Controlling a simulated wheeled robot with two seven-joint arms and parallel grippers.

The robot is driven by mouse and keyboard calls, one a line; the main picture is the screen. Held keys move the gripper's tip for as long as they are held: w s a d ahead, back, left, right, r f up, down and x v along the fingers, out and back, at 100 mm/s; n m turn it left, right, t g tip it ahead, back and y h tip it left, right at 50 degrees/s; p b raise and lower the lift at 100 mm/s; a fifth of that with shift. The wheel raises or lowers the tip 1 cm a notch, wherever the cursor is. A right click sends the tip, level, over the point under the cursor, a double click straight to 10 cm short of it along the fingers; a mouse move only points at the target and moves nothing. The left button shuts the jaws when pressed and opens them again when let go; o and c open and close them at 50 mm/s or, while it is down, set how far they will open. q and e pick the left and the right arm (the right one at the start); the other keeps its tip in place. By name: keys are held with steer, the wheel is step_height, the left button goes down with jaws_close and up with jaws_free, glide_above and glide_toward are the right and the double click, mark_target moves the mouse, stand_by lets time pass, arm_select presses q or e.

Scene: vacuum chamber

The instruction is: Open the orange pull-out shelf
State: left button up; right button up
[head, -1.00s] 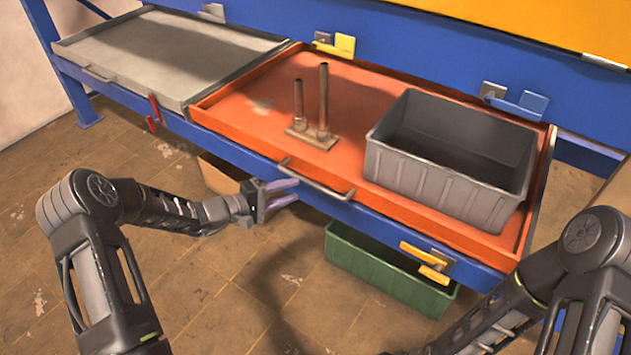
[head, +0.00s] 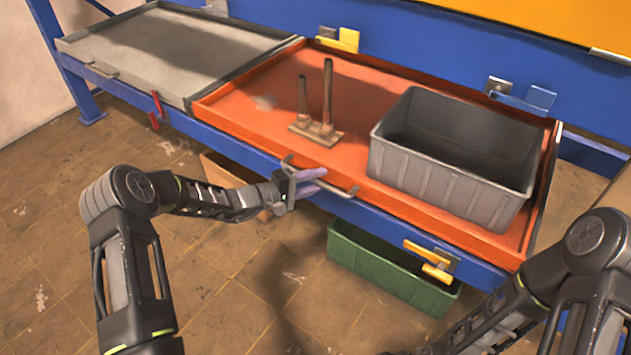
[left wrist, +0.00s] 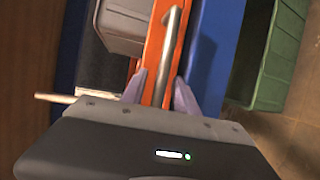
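The orange pull-out shelf (head: 262,120) sits in the blue frame. Its grey bar handle (head: 343,190) is on the front edge and also shows in the left wrist view (left wrist: 171,45). My left gripper (head: 318,180) is at the left part of this handle. In the left wrist view its two fingers (left wrist: 160,90) are apart, one on each side of the bar, with a gap visible on both sides. My right arm is at the lower right of the head view; its gripper does not show.
A grey bin (head: 440,185) and a brown two-post part (head: 318,133) stand on the shelf. A grey shelf (head: 165,50) is to the left. A red latch (head: 156,112) and a yellow latch (head: 430,262) are on the frame. A green crate (head: 385,273) stands below.

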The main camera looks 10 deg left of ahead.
arm_select(q)
steer(key=shift+c, duration=0.3)
jaws_close()
stand_by(1.1)
